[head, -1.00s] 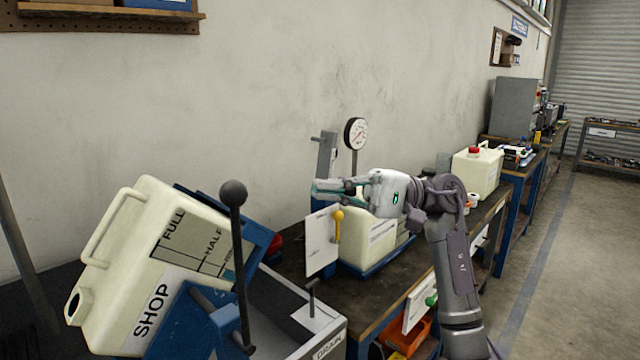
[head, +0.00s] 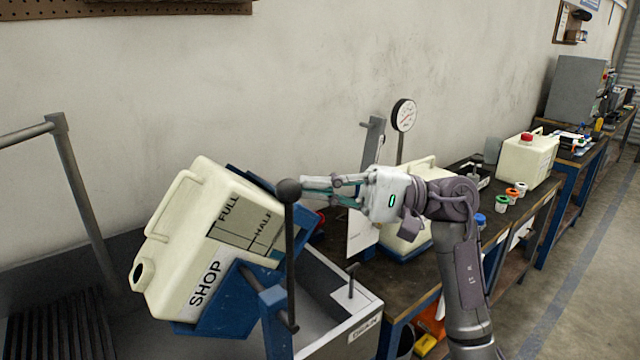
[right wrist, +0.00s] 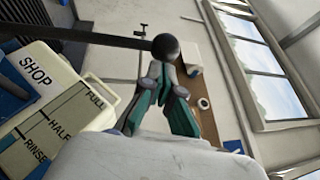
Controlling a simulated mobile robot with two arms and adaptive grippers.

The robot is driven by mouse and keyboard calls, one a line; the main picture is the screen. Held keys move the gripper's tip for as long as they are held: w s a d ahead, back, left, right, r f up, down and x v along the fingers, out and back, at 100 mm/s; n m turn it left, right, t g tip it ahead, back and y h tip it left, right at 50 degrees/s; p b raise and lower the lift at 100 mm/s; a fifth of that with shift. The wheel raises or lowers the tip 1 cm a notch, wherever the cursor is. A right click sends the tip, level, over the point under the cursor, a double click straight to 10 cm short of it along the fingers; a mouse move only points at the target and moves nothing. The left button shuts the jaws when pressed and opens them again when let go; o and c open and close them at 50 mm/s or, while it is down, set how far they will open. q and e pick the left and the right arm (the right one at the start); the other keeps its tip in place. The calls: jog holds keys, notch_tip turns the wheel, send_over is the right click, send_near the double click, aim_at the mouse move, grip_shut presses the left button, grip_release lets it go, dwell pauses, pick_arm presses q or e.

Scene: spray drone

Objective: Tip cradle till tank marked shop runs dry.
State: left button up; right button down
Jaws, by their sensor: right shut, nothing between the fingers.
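The cream tank marked SHOP (head: 185,245) lies tilted in the blue cradle (head: 225,315), its open mouth low at the left. No liquid shows leaving the mouth, and the level inside cannot be read. The tank also shows at left in the right wrist view (right wrist: 45,125). A dark lever with a ball knob (head: 289,190) stands upright at the cradle's right side. My right gripper (head: 306,188) is shut and empty, its fingertips close to the knob. In the right wrist view the knob (right wrist: 165,46) is just beyond the fingertips; contact cannot be told. My left gripper is out of view.
A basin labelled DRAIN (head: 365,330) lies right of the cradle. A gauge (head: 404,115) and another cream tank (head: 425,240) stand behind my right arm. A red-capped can (head: 525,160) stands farther along the bench. A grey rail (head: 75,185) rises at left.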

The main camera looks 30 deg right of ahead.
aim_at(299, 193)
jog(key=shift+s+a, duration=0.1)
jog(key=shift+a, duration=0.15)
jog(key=shift+a+r, duration=0.1)
jog(key=shift+a, duration=0.05)
jog(key=shift+s+a+r+n+h+b, duration=0.15)
jog(key=shift+a+n+h+b, duration=0.35)
jog(key=shift+a, duration=0.6)
jog(key=s+a+f+n+g+h+b, duration=0.1)
jog(key=a+f+h, duration=0.1)
jog(key=a, duration=0.6)
jog(key=s+a+f+n+h+b, duration=0.1)
jog(key=a+f+h, duration=0.2)
jog(key=a, duration=0.6)
jog(key=shift+s+f+n+g+h, duration=0.3)
jog(key=shift+n+g+h, duration=0.1)
jog(key=shift+h, duration=0.5)
jog(key=shift+a, duration=0.1)
